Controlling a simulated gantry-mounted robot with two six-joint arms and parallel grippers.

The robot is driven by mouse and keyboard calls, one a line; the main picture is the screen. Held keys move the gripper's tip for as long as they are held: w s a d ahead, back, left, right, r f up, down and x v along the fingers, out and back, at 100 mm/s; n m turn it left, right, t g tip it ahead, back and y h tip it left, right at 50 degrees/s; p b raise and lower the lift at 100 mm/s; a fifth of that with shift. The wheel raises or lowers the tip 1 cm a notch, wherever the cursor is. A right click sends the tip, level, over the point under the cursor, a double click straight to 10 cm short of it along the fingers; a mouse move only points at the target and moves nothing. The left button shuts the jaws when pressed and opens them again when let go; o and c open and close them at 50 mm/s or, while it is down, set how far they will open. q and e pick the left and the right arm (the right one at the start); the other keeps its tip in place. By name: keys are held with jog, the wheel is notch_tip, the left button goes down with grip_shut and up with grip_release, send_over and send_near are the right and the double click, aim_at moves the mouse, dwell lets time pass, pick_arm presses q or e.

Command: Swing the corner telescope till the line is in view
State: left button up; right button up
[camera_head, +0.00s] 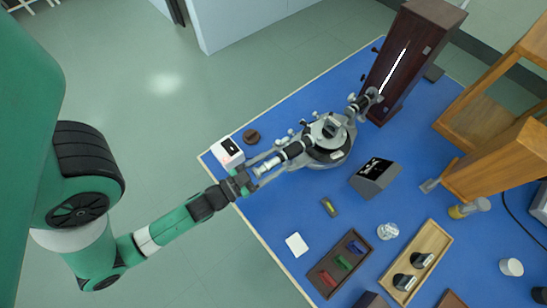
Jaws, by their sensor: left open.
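Another tube, likely the collimator (362,103), points at a tall brown lamp housing (410,55) with a bright slit. My left gripper (259,172) is open at the telescope's outer end, its fingers apparently on either side of it. I cannot tell if they touch it. A dark slanted display (375,176) shows small white marks. My right gripper is not in view.
A brown tray (338,265) with coloured blocks, a wooden tray (416,262) and a glass jar (388,231) stand toward the front.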

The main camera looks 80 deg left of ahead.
pick_arm(q)
grip_shut()
dwell(1.3)
